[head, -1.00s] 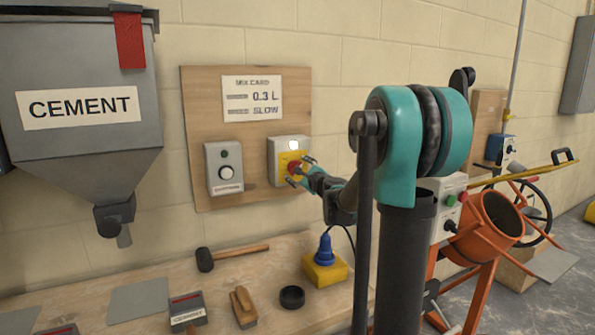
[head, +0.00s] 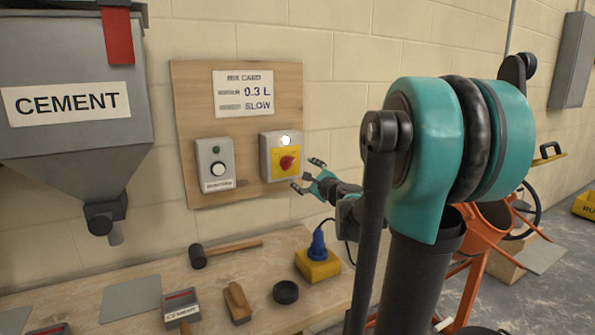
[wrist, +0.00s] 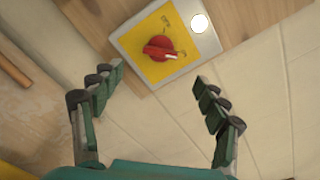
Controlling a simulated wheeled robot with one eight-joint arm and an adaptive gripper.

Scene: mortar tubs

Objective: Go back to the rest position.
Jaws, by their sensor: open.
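My gripper (head: 305,176) is open and empty, to the right of and a little below a switch box with a yellow plate and a red rotary knob (head: 287,161). It is apart from the knob. In the wrist view my gripper (wrist: 155,90) has its two fingers spread wide, with the red knob (wrist: 159,48) beyond them near the top. A white round lamp (head: 285,140) on the box looks lit. My teal and black arm covers part of the right side of the head view.
A wooden board (head: 240,80) holds the mix card and a second grey box (head: 216,165). The bench (head: 160,270) below carries a mallet (head: 225,252), a black ring (head: 286,292) and a yellow block with a blue plug (head: 318,262). An orange mixer (head: 485,265) stands behind my arm.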

